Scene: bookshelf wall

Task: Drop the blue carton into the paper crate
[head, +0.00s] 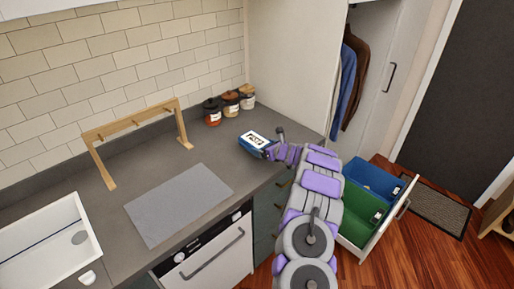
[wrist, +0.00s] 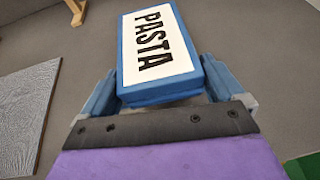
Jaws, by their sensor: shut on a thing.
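The blue carton (head: 255,141) has a white label, reading PASTA in the wrist view (wrist: 158,47). It is over the back right part of the counter; I cannot tell whether it touches the counter. My gripper (head: 268,150) is shut on it, with a finger on either side in the wrist view (wrist: 162,88). A blue crate (head: 373,179) and a green crate (head: 362,208) sit in a pulled-out drawer to the right of my arm. Their small labels are too small to read, so I cannot tell which is the paper crate. My arm partly hides the green one.
Several lidded jars (head: 230,104) stand against the back wall. A wooden rack (head: 135,122) and a grey mat (head: 180,204) are on the counter (head: 130,190), with a white sink (head: 45,245) at left. The drawer front (head: 402,200) juts over the wood floor.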

